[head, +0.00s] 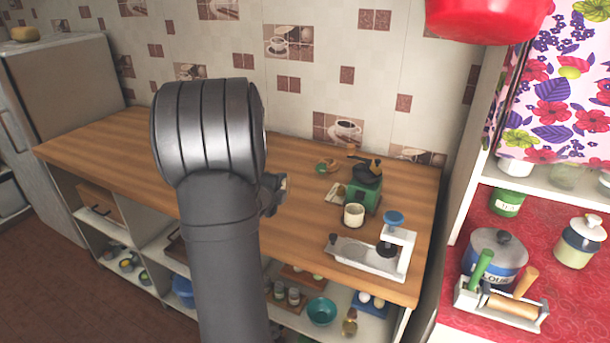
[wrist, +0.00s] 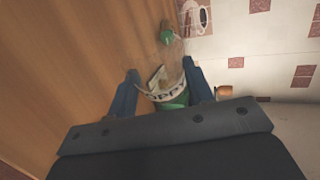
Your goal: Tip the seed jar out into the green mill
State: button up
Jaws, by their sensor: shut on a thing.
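In the wrist view my gripper (wrist: 159,69) has its two blue fingers on either side of a seed jar (wrist: 172,97), shut on it. The jar shows a pale band with dark letters reading like "POPPY" and a green part below. Its contents and exact tilt are unclear. In the head view my arm hides the jar and the fingertips; only a dark bit of my gripper shows right of the arm. The green mill (head: 364,196), with a dark top and crank, stands upright on the wooden counter, to the right of my gripper.
A cream cup (head: 354,215) stands just in front of the mill. A small green and tan item (head: 327,167) lies behind. The wooden counter (head: 110,145) is clear on the left.

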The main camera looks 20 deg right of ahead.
jog(key=a+f+n+t+y, duration=0.1)
jog(key=a+f, duration=0.1)
jog(key=a, duration=0.2)
jog(key=s+d+r+m+g+h, duration=0.25)
jog(key=d+m, duration=0.25)
jog(key=d, duration=0.5)
jog(key=s+d+r+m+g+h, duration=0.1)
jog(key=s+d+r+m+g, duration=0.25)
jog(key=d, duration=0.65)
jog(key=s+d+r+m+g+h, duration=0.1)
jog(key=d+r+m+g, duration=0.15)
jog(key=d+m, duration=0.65)
jog(key=shift+w+d+r+m+t+y, duration=0.15)
jog(key=shift+w+r+t, duration=0.15)
jog(key=shift+r, duration=0.5)
jog(key=shift+w+d+r+t+y, duration=0.15)
jog(key=shift+r+t, duration=0.25)
jog(key=shift+r, duration=0.35)
jog(key=shift+w+d+r+m+t+y, duration=0.15)
jog(key=shift+w+r+t, duration=0.15)
jog(key=shift+r, duration=0.5)
jog(key=shift+r+m+t+y, duration=0.4)
jog(key=shift+r+m+t, duration=1.05)
jog(key=shift+r, duration=0.05)
